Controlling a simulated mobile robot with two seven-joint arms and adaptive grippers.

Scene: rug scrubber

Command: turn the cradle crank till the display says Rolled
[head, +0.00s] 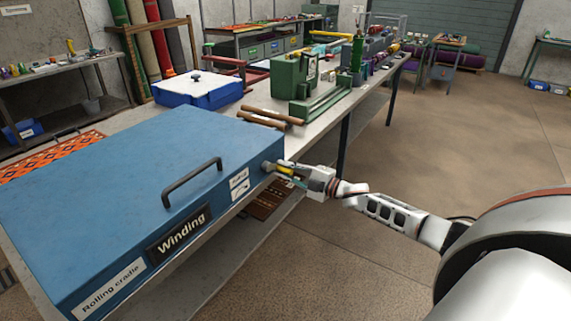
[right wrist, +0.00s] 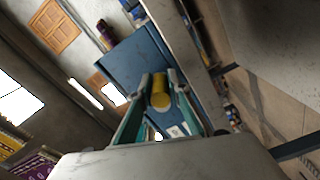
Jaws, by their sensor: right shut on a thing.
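The blue rolling cradle (head: 110,190) sits on the long workbench in the head view, with a black handle (head: 190,183) on its lid. Its front display (head: 181,233) reads "Winding". The crank hub (head: 267,166) is at the cradle's right end, and the yellow crank grip (head: 284,169) stands out from it. My right gripper (head: 288,175) is shut on the yellow grip. In the right wrist view the yellow grip (right wrist: 160,93) lies between the two greenish fingers. The crank arm is mostly hidden. My left gripper is out of view.
Behind the cradle are brown rods (head: 262,117), a white-topped blue box (head: 198,90) and a green machine (head: 303,85) on the bench. An orange patterned rug (head: 50,157) lies at the left. Open floor (head: 450,130) lies to the right.

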